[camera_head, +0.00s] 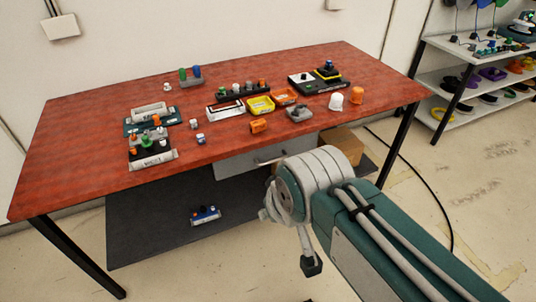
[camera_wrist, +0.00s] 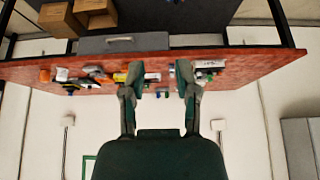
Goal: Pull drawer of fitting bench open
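The fitting bench has a red top (camera_head: 80,120) and dark legs. Its grey drawer (camera_head: 235,164) sits under the front edge, right of the middle, and looks shut. A bar handle (camera_head: 265,161) is on its front; my arm partly covers the drawer's right side. In the wrist view, which is upside down, the drawer (camera_wrist: 90,45) and handle (camera_wrist: 121,38) show at upper left. My gripper (camera_wrist: 158,78) is open and empty, its two fingers spread. It is apart from the handle, which lies left of and beyond the fingertips. My wrist mostly hides the gripper in the head view.
Trays, orange parts (camera_head: 357,95) and small fittings stand on the bench top. A dark lower shelf (camera_head: 150,225) carries a small blue-and-grey part. Cardboard boxes (camera_head: 341,143) sit right of the drawer. A black cable (camera_head: 440,200) crosses the floor. A shelf rack (camera_head: 430,85) stands at right.

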